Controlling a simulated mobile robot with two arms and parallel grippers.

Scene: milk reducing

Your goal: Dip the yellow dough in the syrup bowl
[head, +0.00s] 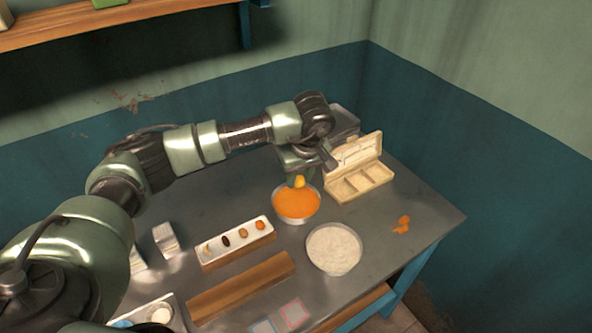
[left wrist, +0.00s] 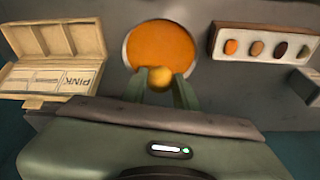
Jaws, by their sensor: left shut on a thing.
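The yellow dough (head: 299,181) is a small yellow-orange ball, held above the far rim of the syrup bowl in the head view. It also shows in the left wrist view (left wrist: 160,77), overlapping the bowl's near edge. The syrup bowl (head: 297,203) is round and full of orange liquid; the left wrist view shows it too (left wrist: 161,45). My left gripper (left wrist: 160,84) is shut on the yellow dough, one finger on each side. I cannot tell whether the dough touches the syrup. My right gripper is in neither view.
A bowl of white grainy stuff (head: 334,249) stands right of the syrup bowl. A tray with several small pieces (head: 237,243) and a wooden board (head: 240,288) lie to the left. An open wooden box (head: 360,184) stands behind; orange bits (head: 402,224) lie right.

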